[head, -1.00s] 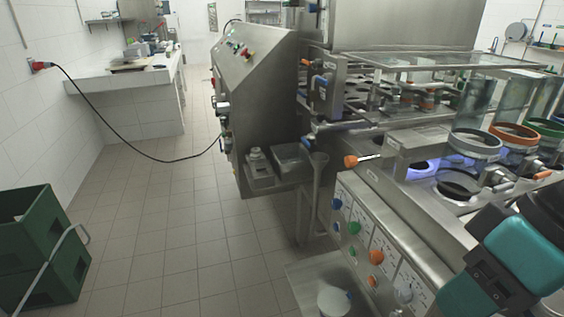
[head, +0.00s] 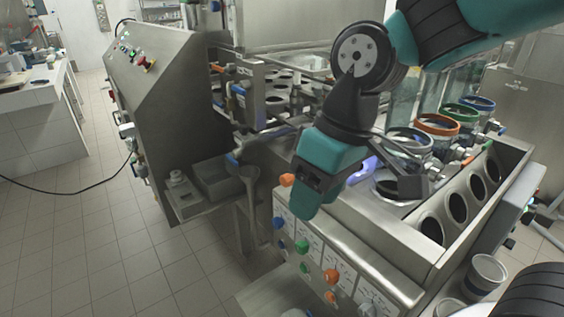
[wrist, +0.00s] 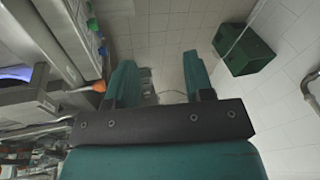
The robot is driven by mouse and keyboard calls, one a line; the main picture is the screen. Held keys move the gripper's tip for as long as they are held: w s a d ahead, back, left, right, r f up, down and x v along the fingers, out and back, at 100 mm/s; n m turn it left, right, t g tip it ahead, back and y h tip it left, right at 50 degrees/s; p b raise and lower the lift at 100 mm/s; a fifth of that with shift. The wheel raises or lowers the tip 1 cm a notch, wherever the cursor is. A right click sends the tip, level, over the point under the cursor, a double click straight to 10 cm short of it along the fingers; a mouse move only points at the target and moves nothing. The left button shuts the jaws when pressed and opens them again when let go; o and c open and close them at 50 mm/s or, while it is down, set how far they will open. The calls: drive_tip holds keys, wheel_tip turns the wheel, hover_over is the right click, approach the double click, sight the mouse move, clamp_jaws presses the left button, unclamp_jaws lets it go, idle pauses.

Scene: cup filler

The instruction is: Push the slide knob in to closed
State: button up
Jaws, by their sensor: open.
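The orange slide knob (head: 287,180) sticks out at the left end of the filler, above the panel of coloured knobs. In the head view its rod is hidden behind my gripper (head: 306,204), which hangs right beside it, pointing down. The knob also shows in the wrist view (wrist: 99,86), just outside the left finger and not between the fingers. My gripper (wrist: 160,78) is open there, with nothing between its teal fingers. I cannot tell whether a finger touches the knob.
The front panel carries blue, green and orange knobs (head: 332,276). Clear cylinders with coloured rings (head: 437,124) and a row of round holes (head: 457,206) lie to the right. A slanted control cabinet (head: 160,100) stands at the left. A green crate (wrist: 244,50) is on the floor.

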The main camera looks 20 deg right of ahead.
drive_tip(key=w+d+r+m+h+p, duration=0.15)
drive_tip(key=w+r+p, duration=0.25)
drive_tip(key=w, duration=0.7)
drive_tip(key=m+h+p, duration=0.1)
drive_tip(key=h+p, duration=0.1)
drive_tip(key=p, duration=0.3)
approach(287, 176)
wheel_tip(287, 176, down, 10)
drive_tip(key=p, duration=0.3)
drive_tip(key=shift+w+d+f+p, duration=0.1)
drive_tip(key=shift+d+f+p, duration=0.1)
drive_tip(key=shift+p, duration=0.1)
clamp_jaws()
